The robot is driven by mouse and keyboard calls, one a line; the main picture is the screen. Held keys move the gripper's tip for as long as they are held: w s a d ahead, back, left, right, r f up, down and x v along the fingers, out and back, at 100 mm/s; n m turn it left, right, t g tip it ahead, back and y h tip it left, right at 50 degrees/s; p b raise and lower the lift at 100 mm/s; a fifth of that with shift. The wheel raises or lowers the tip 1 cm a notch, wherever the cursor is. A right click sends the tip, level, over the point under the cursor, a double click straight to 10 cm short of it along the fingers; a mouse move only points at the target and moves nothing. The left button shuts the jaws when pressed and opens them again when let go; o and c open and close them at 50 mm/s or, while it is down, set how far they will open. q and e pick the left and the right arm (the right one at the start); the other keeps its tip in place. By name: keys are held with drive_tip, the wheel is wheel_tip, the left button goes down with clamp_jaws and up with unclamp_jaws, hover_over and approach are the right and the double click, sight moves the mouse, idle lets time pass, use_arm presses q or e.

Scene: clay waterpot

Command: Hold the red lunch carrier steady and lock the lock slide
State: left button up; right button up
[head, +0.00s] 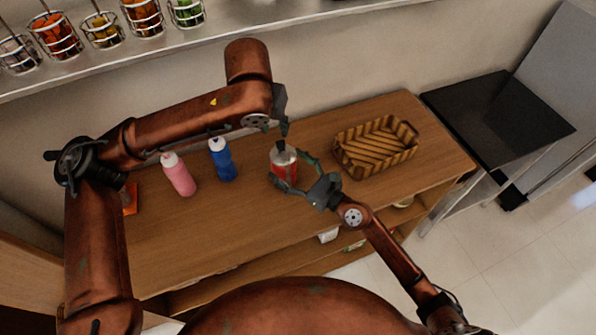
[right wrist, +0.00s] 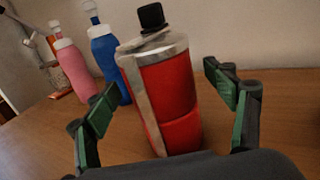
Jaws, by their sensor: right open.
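The red lunch carrier (head: 284,172), with a silver top and a black knob, stands upright on the wooden counter. In the right wrist view the carrier (right wrist: 178,105) fills the middle, with a grey metal strip (right wrist: 142,95) down its left side. I cannot tell which part is the lock slide. My right gripper (head: 291,173) is open, its fingers spread on either side of the carrier; in its wrist view (right wrist: 165,105) gaps show on both sides. My left gripper (head: 284,132) points down just above the carrier's top; its finger opening is not clear.
A pink bottle (head: 178,175) and a blue bottle (head: 222,160) stand left of the carrier. A wicker basket (head: 375,148) sits to the right. A shelf with wire jars (head: 144,17) runs above. The counter's front left (head: 200,235) is clear.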

drive_tip(key=shift+x, duration=0.95)
